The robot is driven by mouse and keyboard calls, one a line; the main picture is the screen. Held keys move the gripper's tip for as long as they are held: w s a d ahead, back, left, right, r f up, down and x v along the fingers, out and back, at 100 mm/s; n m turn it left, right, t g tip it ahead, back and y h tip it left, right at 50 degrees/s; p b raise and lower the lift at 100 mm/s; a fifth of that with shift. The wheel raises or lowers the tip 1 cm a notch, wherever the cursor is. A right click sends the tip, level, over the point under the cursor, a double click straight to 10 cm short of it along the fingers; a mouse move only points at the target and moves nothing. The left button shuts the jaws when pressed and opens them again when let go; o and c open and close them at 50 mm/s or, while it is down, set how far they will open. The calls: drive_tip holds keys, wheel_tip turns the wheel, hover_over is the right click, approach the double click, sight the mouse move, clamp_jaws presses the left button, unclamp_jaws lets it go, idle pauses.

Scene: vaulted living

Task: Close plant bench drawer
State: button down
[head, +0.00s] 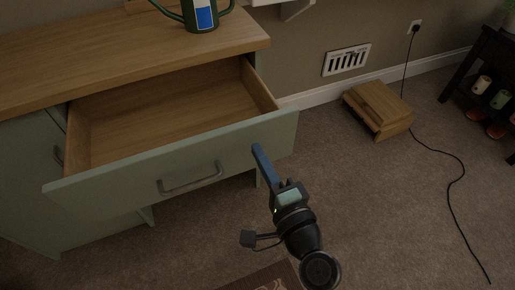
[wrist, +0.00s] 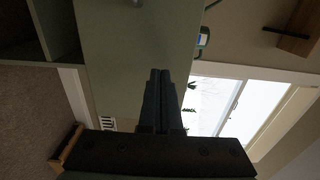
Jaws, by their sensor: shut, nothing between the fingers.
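The plant bench (head: 120,55) has a wooden top and pale green body. Its drawer (head: 165,105) is pulled well out, and the wooden inside looks empty. The green drawer front (head: 110,185) carries a grey bar handle (head: 190,180). My gripper (head: 257,150) is shut and empty, just in front of the drawer front, right of the handle. In the wrist view the shut fingers (wrist: 160,74) point at the green front (wrist: 125,45). I cannot tell whether the tips touch it.
A green watering can (head: 200,15) stands on the bench top. A wooden box (head: 380,107) lies on the carpet at right, with a black cable (head: 455,180) running past it. A dark shelf (head: 490,75) is at far right. Open carpet lies between.

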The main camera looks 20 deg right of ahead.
drive_tip(key=shift+w, duration=0.8)
